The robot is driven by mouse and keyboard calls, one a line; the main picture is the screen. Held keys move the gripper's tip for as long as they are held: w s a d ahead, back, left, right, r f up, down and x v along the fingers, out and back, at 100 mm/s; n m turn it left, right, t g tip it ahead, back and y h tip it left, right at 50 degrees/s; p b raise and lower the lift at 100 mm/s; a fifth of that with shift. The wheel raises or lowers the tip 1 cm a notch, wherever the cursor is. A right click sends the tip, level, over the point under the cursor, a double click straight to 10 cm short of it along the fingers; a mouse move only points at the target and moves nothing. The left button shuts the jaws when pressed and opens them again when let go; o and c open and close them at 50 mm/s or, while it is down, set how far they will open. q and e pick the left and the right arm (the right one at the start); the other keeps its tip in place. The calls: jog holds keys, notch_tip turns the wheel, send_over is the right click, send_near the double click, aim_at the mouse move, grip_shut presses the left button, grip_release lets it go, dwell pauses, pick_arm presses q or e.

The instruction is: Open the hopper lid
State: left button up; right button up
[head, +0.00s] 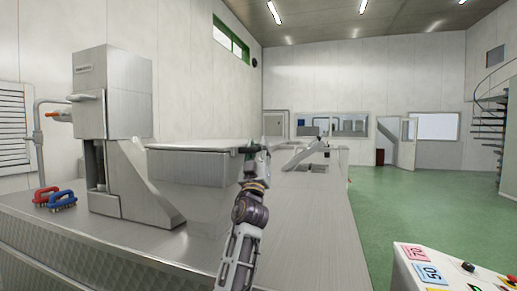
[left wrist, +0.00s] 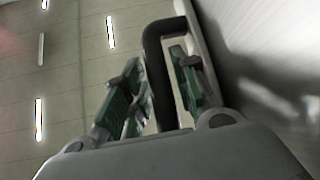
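The hopper (head: 190,170) is a grey metal box on the bench beside a tall steel machine. Its flat lid (head: 195,145) lies level across the top, seen almost edge-on, and looks down. My left gripper (head: 254,149) is at the lid's right end. In the left wrist view, a dark bent bar handle (left wrist: 158,75) stands between the green-padded fingers of this gripper (left wrist: 160,85). The fingers are close in on both sides of the bar and look shut on it. Exact pad contact is hard to see. My right gripper is in neither view.
The steel machine (head: 112,95) stands left of the hopper. Red and blue handled items (head: 62,200) lie on the bench (head: 310,225) at left. A control panel (head: 450,270) with buttons is at lower right. Green floor (head: 410,205) is clear beyond the bench.

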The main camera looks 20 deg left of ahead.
pick_arm(q)
grip_shut()
